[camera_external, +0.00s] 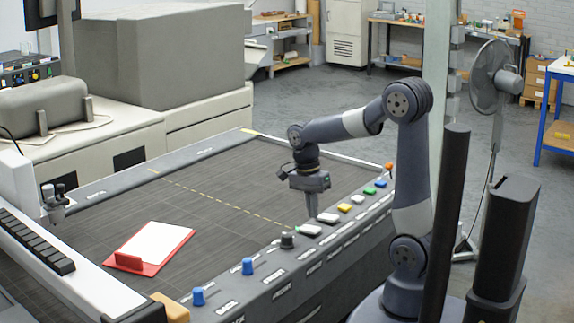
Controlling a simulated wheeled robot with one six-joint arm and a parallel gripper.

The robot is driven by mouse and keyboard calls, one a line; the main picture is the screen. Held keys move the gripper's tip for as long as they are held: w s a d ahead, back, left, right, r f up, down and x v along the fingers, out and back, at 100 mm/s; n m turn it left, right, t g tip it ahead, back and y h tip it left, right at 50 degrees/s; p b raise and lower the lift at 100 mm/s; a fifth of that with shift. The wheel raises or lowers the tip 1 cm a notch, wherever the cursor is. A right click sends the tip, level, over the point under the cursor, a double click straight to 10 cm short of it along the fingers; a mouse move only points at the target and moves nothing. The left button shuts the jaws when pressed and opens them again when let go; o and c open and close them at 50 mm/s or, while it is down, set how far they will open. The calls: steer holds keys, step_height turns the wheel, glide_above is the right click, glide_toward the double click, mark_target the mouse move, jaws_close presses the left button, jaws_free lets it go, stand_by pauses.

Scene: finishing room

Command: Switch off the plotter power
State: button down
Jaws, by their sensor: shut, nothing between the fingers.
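The flatbed plotter (215,215) has a dark bed and a grey front rail (275,268) with a row of controls. My gripper (312,217) points down, shut and empty, just above or touching the white buttons beside the black knob; contact cannot be told.
An orange knob (389,167) sits at the rail's far end. A red clipboard with white paper (152,248) lies on the bed. A white gantry (70,262) crosses the left side. A fan (492,80) stands behind my arm. The bed's middle is clear.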

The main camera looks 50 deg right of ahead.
mark_target(315, 228)
steer(key=shift+s+f, duration=0.15)
steer(key=shift+f, duration=0.6)
steer(key=shift+s+f, duration=0.1)
steer(key=shift+f, duration=0.65)
steer(key=shift+s+f+t+b, duration=0.15)
steer(key=shift+f+t+b, duration=0.2)
steer(key=shift+b, duration=0.4)
steer(key=shift+s+r, duration=0.1)
steer(key=shift+r, duration=0.05)
steer(key=shift+w+r+p, duration=0.1)
steer(key=shift+w+p, duration=0.5)
steer(key=shift+w, duration=0.35)
